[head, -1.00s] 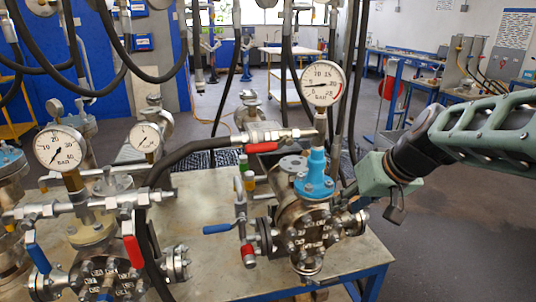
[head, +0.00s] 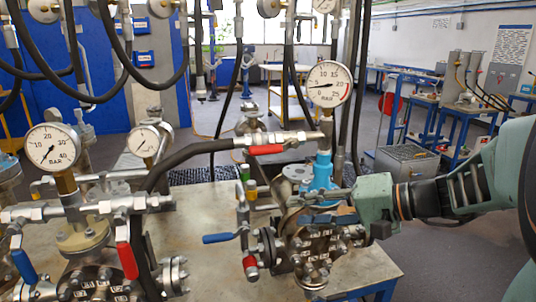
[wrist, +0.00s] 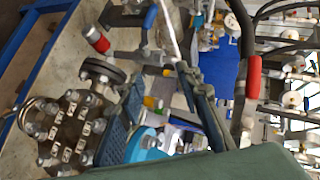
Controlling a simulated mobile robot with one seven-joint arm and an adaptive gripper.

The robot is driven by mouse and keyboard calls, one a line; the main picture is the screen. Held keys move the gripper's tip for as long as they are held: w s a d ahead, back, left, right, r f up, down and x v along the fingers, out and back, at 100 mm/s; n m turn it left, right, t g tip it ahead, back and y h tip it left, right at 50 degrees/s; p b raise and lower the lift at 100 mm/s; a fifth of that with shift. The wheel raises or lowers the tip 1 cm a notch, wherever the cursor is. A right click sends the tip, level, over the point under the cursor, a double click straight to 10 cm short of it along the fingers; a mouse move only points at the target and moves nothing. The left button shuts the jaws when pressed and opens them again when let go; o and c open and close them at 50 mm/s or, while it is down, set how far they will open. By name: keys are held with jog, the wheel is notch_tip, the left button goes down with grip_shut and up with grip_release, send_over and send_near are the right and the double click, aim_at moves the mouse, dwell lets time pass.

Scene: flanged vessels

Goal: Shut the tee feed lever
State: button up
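A short red lever (head: 265,150) sits on a valve in the horizontal line that meets the fitting under the right-hand gauge (head: 328,84); it lies roughly along that line. I take it for the tee feed lever, but no label shows. A red lever also shows in the wrist view (wrist: 253,77), right of the fingers. My gripper (head: 296,209) is beside the blue fitting (head: 322,172) on the right vessel, below and right of the lever. Its fingers are apart and empty, pointing left; they also show in the wrist view (wrist: 165,92).
A blue lever (head: 220,238) and a red-capped stub (head: 250,264) stand left of the right vessel (head: 310,245). A thick black hose (head: 185,150) arches left of the lever. Another red lever (head: 127,260) and blue lever (head: 23,265) are on the left vessel.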

aim_at(271, 152)
notch_tip(271, 152, up, 10)
jog(key=m+t+y, duration=0.2)
jog(key=t+y, duration=0.2)
jog(key=y, duration=0.1)
jog(key=x, duration=1)
jog(key=shift+w+f, duration=0.2)
jog(key=shift+f, duration=0.1)
grip_shut()
